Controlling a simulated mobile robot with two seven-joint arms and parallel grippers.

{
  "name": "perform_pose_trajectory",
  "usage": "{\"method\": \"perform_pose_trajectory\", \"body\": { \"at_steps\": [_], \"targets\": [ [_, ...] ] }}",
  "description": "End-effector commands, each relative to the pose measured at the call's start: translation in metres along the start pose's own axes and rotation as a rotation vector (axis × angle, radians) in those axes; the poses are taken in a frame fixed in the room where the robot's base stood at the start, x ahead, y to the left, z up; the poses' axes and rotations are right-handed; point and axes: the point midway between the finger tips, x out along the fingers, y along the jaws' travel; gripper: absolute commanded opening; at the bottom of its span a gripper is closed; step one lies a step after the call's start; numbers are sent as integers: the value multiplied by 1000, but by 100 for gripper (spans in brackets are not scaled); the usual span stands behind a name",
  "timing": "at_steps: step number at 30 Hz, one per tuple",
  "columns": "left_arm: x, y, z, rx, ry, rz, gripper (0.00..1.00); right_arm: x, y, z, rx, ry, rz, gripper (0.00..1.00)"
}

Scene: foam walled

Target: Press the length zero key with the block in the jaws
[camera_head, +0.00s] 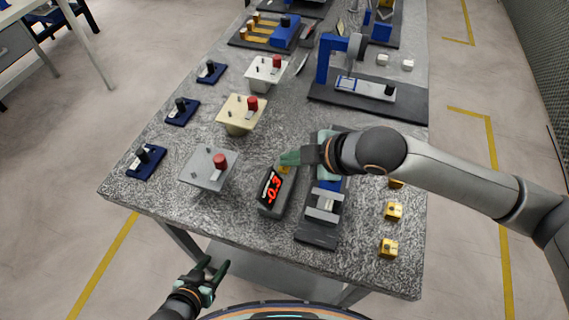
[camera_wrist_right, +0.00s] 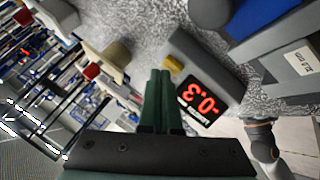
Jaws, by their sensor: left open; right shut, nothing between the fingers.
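A grey readout box (camera_head: 280,205) stands near the front of the table, its display (camera_head: 270,188) showing red digits that look like -0.3. A yellow key (camera_head: 284,169) sits at its far end, also seen in the right wrist view (camera_wrist_right: 175,63). My right gripper (camera_head: 284,159) is shut and empty, its tips close to the yellow key; contact cannot be told. The measuring device (camera_head: 318,232) with jaws stands right of the box, partly behind my right arm. I cannot make out the block between its jaws. My left gripper (camera_head: 217,269) is open and empty, off the table's front edge.
Grey (camera_head: 208,170), cream (camera_head: 240,113) and white (camera_head: 266,72) stands with red knobs line the left, beside small blue bases (camera_head: 145,162). Yellow blocks (camera_head: 389,247) lie at the right. A dark fixture (camera_head: 365,95) stands farther back.

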Motion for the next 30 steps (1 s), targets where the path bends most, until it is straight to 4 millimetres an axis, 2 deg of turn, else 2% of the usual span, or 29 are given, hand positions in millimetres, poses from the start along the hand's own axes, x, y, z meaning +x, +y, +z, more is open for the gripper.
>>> {"method": "perform_pose_trajectory", "body": {
  "at_steps": [30],
  "targets": [
    [-2, 0, -2, 0, 0, 0, 50, 3, -3, 2, 1, -1, -2, 0]
  ]
}}
